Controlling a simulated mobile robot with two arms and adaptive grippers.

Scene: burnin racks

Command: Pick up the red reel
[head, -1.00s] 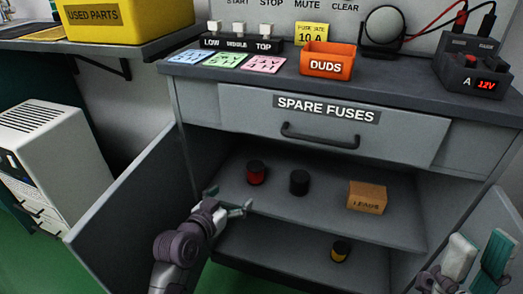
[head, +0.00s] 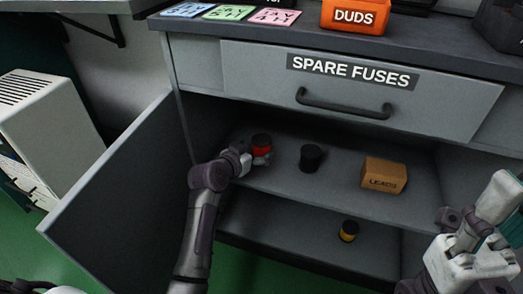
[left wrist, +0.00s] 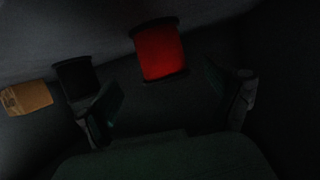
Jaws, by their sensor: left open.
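The red reel (head: 262,143), red with black ends, stands on the upper shelf (head: 340,195) inside the open cabinet. My left gripper (head: 257,160) is at the reel's near side, its fingers partly hidden by my own wrist. In the left wrist view the red reel (left wrist: 160,52) is beyond and between the two open fingers of the left gripper (left wrist: 168,108), with a gap on both sides. My right gripper (head: 490,225) is at the lower right, away from the cabinet's contents; its finger gap is not clear.
A black reel (head: 311,158) stands right of the red one; it also shows in the left wrist view (left wrist: 74,78). A LEADS box (head: 384,176) is further right. A yellow-banded reel (head: 348,231) is on the lower shelf. The open door (head: 125,190) is left of my left arm.

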